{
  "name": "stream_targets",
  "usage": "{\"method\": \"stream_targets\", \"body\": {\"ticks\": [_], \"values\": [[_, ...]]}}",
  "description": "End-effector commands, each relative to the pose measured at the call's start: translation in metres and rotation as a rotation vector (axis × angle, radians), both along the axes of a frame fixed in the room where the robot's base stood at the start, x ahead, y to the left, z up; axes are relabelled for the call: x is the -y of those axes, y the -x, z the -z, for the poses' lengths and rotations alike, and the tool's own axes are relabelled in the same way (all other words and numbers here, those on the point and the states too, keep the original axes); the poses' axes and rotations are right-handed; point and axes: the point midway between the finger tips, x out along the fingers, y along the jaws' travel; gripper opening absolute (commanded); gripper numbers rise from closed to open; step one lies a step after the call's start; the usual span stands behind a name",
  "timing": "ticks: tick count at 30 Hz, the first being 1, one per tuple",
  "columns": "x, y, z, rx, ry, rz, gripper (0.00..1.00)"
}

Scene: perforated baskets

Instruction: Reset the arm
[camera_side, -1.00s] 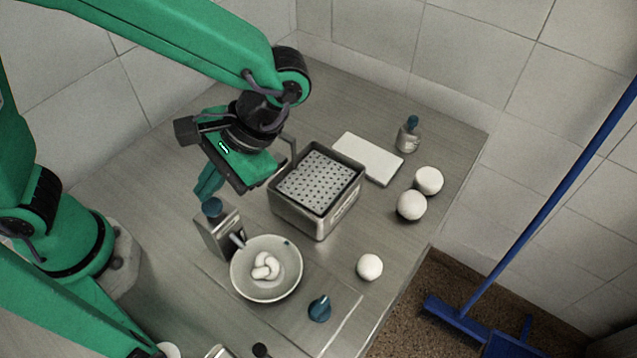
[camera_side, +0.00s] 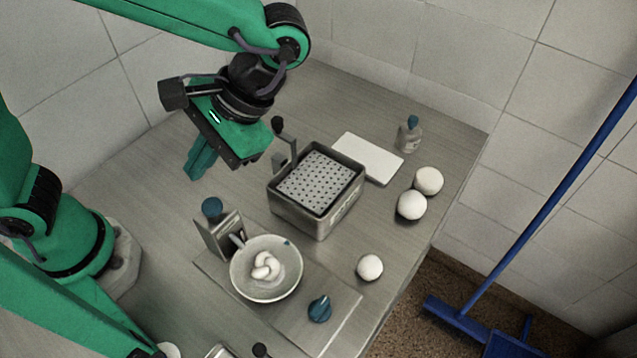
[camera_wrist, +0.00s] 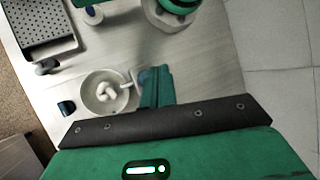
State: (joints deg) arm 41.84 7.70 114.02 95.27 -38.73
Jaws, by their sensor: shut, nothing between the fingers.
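My gripper (camera_side: 199,163) hangs above the metal table, left of the perforated basket, with its green fingers together and nothing between them. In the wrist view its fingers (camera_wrist: 157,85) show at the centre, beside the bowl in the picture. The perforated basket (camera_side: 317,183) sits in a metal fryer box (camera_side: 305,219) with its handle rising at the left; part of it also shows at the upper left of the wrist view (camera_wrist: 42,25).
A bowl (camera_side: 247,288) with white pieces stands beside a metal dispenser (camera_side: 216,236). A dark blue knob-like object (camera_side: 320,309), white balls (camera_side: 411,205), a white board (camera_side: 367,159) and a small bottle (camera_side: 408,135) are around the fryer. The table's left middle is clear.

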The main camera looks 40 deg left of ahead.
Motion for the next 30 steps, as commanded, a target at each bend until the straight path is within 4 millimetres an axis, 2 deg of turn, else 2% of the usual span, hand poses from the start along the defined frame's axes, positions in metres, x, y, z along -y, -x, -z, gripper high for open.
{"method": "stream_targets", "body": {"ticks": [19, 23, 30], "values": [[-0.003, -0.001, -0.001, 0.009, 0.016, -0.005, 0.00], [-0.011, -0.005, -0.003, 0.038, 0.062, -0.014, 0.00], [-0.040, -0.016, -0.010, 0.157, 0.209, -0.038, 0.00]]}}
